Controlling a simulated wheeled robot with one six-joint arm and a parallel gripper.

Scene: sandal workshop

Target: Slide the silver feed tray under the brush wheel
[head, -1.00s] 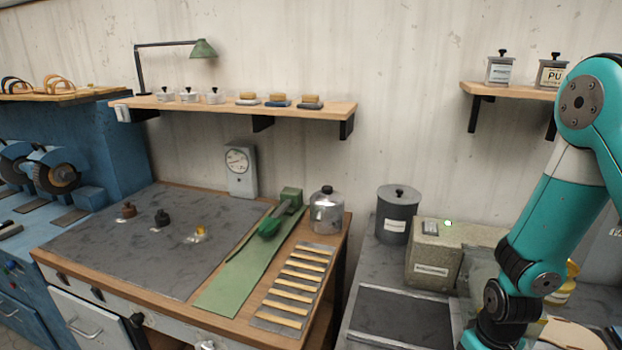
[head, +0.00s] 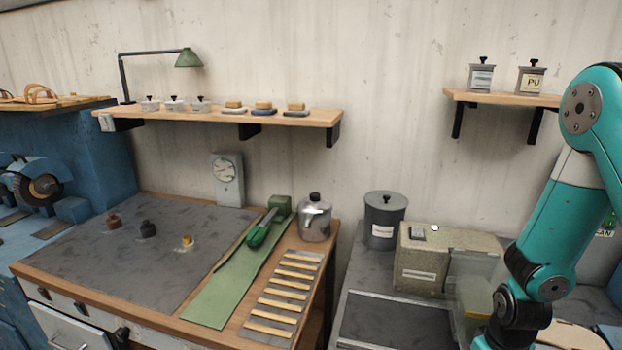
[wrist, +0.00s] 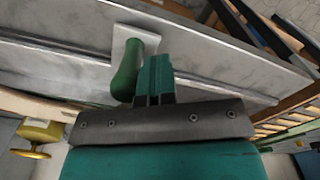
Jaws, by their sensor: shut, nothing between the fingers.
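My gripper (wrist: 154,78) shows in the wrist view with its teal fingers together and nothing between them. Just left of the fingers is a green handle (wrist: 125,78) on a pale plate; I cannot tell whether they touch. Behind lies a long silver metal surface (wrist: 215,75) with raised edges, which may be the feed tray; I cannot tell for certain. In the head view, a dark wheel with a brown centre (head: 40,187) on the blue machine at the far left may be the brush wheel. My gripper is outside the head view.
A wooden bench (head: 212,338) holds a lidded metal pot (head: 314,222) and a slatted rack (head: 285,287). A speckled box (head: 420,262) and a dark canister (head: 383,222) stand on the grey bench to the right. A yellow knob (wrist: 40,132) shows left in the wrist view.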

